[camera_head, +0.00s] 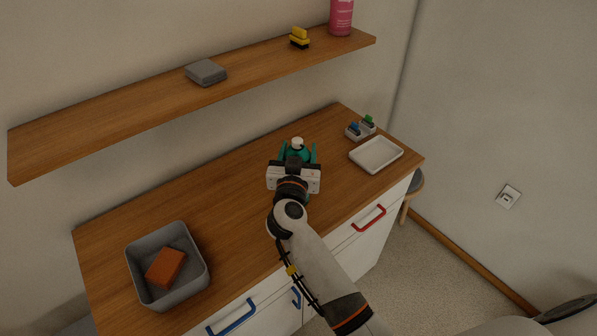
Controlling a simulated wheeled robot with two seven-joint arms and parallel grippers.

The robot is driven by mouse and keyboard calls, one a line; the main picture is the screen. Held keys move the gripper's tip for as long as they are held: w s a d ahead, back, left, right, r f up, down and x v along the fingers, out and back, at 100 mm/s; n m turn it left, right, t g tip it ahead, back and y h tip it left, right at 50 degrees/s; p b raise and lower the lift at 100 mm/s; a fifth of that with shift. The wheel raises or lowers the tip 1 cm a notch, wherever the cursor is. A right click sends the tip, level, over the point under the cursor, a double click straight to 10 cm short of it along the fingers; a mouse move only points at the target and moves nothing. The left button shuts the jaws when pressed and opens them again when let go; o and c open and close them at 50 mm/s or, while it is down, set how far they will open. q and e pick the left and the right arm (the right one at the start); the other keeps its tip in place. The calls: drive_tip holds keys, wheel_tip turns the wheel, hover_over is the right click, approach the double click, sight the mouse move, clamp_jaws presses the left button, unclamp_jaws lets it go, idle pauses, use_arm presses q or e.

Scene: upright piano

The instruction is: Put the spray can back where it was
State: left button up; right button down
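A green-teal container with a white cap (298,143) stands upright over the wooden counter, near its middle back. My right gripper (298,153) is at it, with one teal finger on each side. The wrist hides the container's lower part. I cannot tell whether the fingers press on it or whether its base rests on the counter. A pink can or bottle (342,16) stands at the right end of the wall shelf (120,117), its top cut off by the frame. I cannot tell for certain which is the spray can. My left gripper is not in view.
A grey bin (141,267) holding an orange-brown block (166,266) is at the counter's left. A white tray (376,166) and a small holder with blue and green items (360,129) are at the right. The shelf also holds a grey box (206,72) and a yellow-black object (299,38).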

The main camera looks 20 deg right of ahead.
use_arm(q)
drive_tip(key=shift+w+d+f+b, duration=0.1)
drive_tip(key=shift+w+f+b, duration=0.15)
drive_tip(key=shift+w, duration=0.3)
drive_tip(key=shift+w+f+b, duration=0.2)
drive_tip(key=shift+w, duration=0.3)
use_arm(e)
wheel_tip(320, 180, down, 4)
drive_tip(key=shift+w+f, duration=0.1)
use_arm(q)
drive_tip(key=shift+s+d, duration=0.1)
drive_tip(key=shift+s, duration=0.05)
use_arm(e)
drive_tip(key=shift+f, duration=0.1)
drive_tip(key=c, duration=0.5)
unclamp_jaws()
drive_tip(key=shift+f, duration=0.15)
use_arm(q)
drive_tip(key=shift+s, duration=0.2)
